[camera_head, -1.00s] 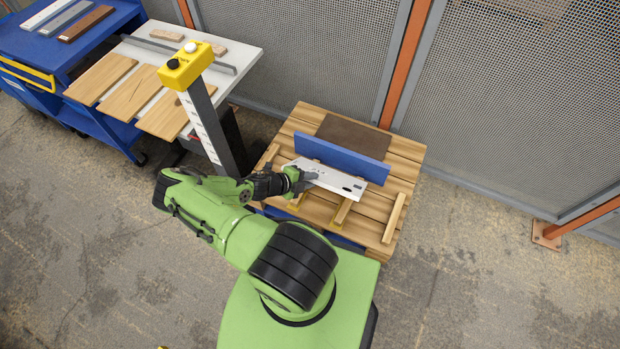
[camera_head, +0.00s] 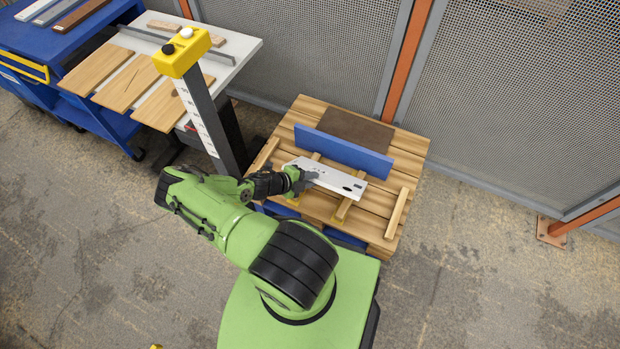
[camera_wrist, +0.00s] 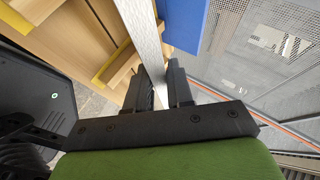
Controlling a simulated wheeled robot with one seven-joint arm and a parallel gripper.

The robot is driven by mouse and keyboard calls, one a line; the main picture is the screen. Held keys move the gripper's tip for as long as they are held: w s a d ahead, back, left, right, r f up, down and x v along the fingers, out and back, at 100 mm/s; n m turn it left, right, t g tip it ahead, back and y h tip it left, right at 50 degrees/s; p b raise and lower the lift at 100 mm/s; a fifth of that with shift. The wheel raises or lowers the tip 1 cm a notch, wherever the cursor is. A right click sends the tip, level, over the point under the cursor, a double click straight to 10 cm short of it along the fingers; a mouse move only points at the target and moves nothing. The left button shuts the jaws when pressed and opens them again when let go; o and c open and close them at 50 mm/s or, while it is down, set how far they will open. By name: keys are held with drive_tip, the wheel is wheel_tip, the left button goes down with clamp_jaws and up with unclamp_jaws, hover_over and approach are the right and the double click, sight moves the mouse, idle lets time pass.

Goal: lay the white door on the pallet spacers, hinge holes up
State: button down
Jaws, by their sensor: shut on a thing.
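The white door (camera_head: 345,182) is a pale slab with dark holes in its upward face in the head view. It lies roughly flat over the pallet's wooden spacers (camera_head: 343,212); I cannot tell whether it touches them. My gripper (camera_head: 306,178) is shut on its left part. In the wrist view my gripper (camera_wrist: 166,92) has a finger on each side of the door (camera_wrist: 145,40), which shows edge-on. A spacer (camera_wrist: 118,65) with a yellow end is beside it. Another spacer (camera_head: 397,214) is bare at the right of the pallet (camera_head: 408,160).
An upright blue panel (camera_head: 343,150) stands on the pallet just behind the door, with a brown sheet (camera_head: 358,128) behind it. A white table (camera_head: 235,52) bears wooden boards. Mesh fencing (camera_head: 510,90) closes the back.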

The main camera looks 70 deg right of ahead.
drive_tip(key=shift+f, duration=0.15)
drive_tip(key=shift+a+f+b, duration=0.1)
drive_tip(key=shift+b, duration=0.25)
drive_tip(key=shift+a+f, duration=0.15)
drive_tip(key=shift+w+a+f+m+g+h+b, duration=0.15)
drive_tip(key=shift+a+f+h+b, duration=0.35)
drive_tip(key=shift+b, duration=0.45)
drive_tip(key=shift+a+f+m+g+h+b, duration=0.15)
drive_tip(key=shift+a+f+h+b, duration=0.3)
drive_tip(key=shift+b, duration=0.5)
drive_tip(key=shift+a+f+m+g+h+b, duration=0.2)
drive_tip(key=shift+a+f+h+b, duration=0.2)
drive_tip(key=shift+f+b, duration=0.7)
drive_tip(key=shift+a+f+m+g+h+b, duration=0.15)
drive_tip(key=shift+a+f+h+b, duration=0.25)
drive_tip(key=shift+b, duration=1.25)
drive_tip(key=shift+a+f+m+h+b, duration=0.2)
drive_tip(key=shift+f+b, duration=0.25)
drive_tip(key=shift+b, duration=0.35)
drive_tip(key=shift+a+f+m+h+b, duration=0.15)
drive_tip(key=shift+f+b, duration=0.25)
drive_tip(key=shift+b, duration=0.4)
drive_tip(key=shift+w, duration=0.1)
drive_tip(key=shift+a+f+g+h+b, duration=0.1)
drive_tip(key=shift+f+g+h+b, duration=0.2)
drive_tip(key=shift+f+b, duration=0.3)
drive_tip(key=shift+a+f, duration=0.1)
drive_tip(key=shift+f, duration=0.45)
